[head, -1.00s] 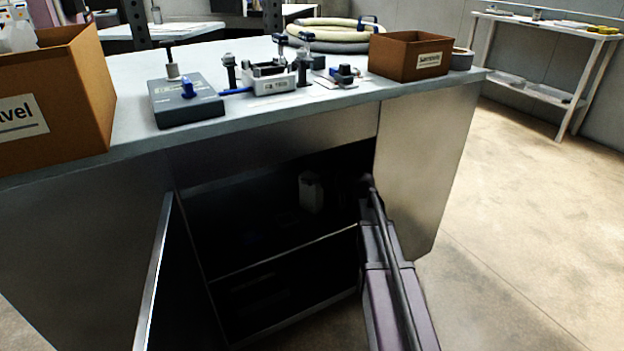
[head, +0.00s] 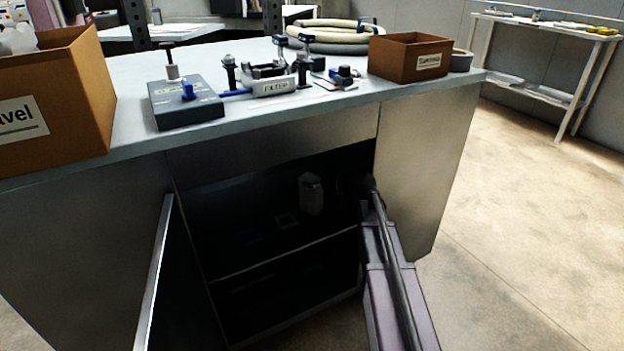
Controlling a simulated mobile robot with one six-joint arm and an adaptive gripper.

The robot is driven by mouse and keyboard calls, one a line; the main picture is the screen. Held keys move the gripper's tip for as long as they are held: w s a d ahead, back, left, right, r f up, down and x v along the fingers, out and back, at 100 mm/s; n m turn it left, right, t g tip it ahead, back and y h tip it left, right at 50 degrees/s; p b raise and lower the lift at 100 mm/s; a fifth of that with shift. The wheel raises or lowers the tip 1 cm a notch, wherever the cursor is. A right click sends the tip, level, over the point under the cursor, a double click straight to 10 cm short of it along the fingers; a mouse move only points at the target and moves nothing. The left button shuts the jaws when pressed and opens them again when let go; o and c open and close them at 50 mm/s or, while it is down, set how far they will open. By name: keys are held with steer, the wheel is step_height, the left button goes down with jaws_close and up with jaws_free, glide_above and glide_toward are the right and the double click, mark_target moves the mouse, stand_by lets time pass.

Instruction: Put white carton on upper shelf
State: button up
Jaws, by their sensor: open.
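The white carton (head: 311,194) stands upright on the upper shelf (head: 290,258) inside the dark open cabinet under the workbench. Its pointed top shows, and it looks grey in the shadow. My arm comes in from the lower right, and my gripper (head: 345,187) is a dark shape just right of the carton. The gripper is open, and a gap seems to show between it and the carton. Its fingers are mostly lost in shadow, so contact cannot be ruled out.
The cabinet door (head: 158,265) stands open at the left. Small dim items lie on the shelf left of the carton. The benchtop (head: 130,80) above holds a grey device (head: 186,105), a labelled brown box (head: 408,58) and a larger box (head: 60,90). Floor is clear at right.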

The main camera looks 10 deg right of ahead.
steer(key=p+v, duration=0.3)
steer(key=v, duration=0.8)
steer(key=shift+s, duration=0.2)
steer(key=s+a+f+m+g+h, duration=0.3)
steer(key=s+f+m+g+h, duration=0.1)
steer(key=s, duration=0.6)
steer(key=s+a+f+m+g+h, duration=0.4)
steer(key=s+f+g, duration=0.3)
steer(key=s+f, duration=0.2)
steer(key=shift+s+h, duration=0.75)
steer(key=shift+h, duration=0.05)
steer(key=shift+r, duration=0.1)
step_height(320, 180, up, 2)
steer(key=p, duration=0.3)
steer(key=shift+r, duration=0.25)
